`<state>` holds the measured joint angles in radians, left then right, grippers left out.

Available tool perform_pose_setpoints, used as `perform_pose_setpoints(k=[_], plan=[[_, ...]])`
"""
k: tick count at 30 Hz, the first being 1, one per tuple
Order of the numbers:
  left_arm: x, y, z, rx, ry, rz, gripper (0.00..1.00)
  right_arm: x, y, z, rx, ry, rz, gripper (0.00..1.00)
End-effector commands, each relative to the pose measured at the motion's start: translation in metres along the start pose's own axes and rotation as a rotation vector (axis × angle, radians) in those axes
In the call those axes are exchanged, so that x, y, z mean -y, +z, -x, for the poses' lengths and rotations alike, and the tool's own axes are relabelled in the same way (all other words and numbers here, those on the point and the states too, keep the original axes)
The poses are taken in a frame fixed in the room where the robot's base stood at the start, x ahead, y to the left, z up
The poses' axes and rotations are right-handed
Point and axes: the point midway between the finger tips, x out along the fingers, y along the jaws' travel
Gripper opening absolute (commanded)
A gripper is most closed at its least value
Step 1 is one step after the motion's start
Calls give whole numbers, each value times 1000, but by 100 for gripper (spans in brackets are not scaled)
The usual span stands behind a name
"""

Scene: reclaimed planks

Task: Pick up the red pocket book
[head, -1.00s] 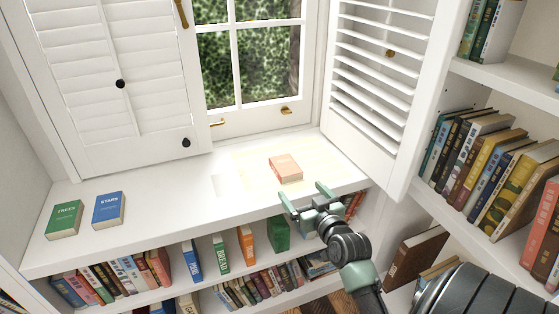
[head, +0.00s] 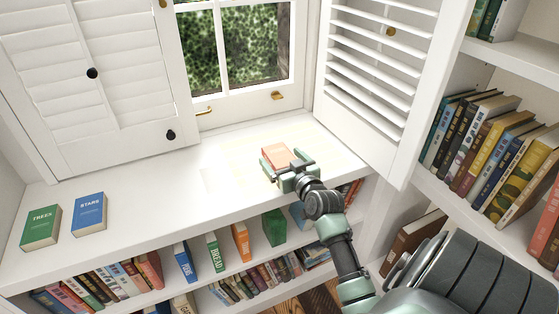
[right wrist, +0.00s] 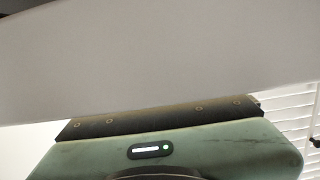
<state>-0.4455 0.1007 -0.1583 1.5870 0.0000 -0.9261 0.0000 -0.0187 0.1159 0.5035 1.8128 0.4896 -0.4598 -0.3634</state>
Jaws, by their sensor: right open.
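The red pocket book (head: 278,155) lies flat on the white window-seat top, in a patch of sunlight below the window. It looks orange-red in this light. My right gripper (head: 286,166) is open at the book's near side. Its fingers are spread to the left and right of the book's near end, and they hide part of it. I cannot tell whether they touch it. In the right wrist view, the green gripper body (right wrist: 165,155) shows below a broad grey surface that I cannot identify for sure. My left gripper is not in view.
A green book (head: 41,228) and a blue book (head: 89,213) lie on the top at the left. Shelves with several books are below the front edge and at the right. An open louvred shutter (head: 375,85) stands right of the red book.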

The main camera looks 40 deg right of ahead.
Motion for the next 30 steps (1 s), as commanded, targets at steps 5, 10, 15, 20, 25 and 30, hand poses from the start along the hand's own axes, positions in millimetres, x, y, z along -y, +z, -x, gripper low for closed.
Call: perform_pose_setpoints(k=[5, 10, 15, 20, 25, 30], plan=[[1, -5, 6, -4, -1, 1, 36, 0, 0, -16, 0, 0, 0, 93], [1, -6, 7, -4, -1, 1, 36, 0, 0, -16, 0, 0, 1, 93], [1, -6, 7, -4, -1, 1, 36, 0, 0, -16, 0, 0, 1, 59], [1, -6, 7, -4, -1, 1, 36, 0, -1, -16, -1, 0, 1, 22], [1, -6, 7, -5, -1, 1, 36, 0, -1, -16, -1, 0, 0, 22], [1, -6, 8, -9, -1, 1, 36, 0, -7, -15, -2, 0, 0, 22]])
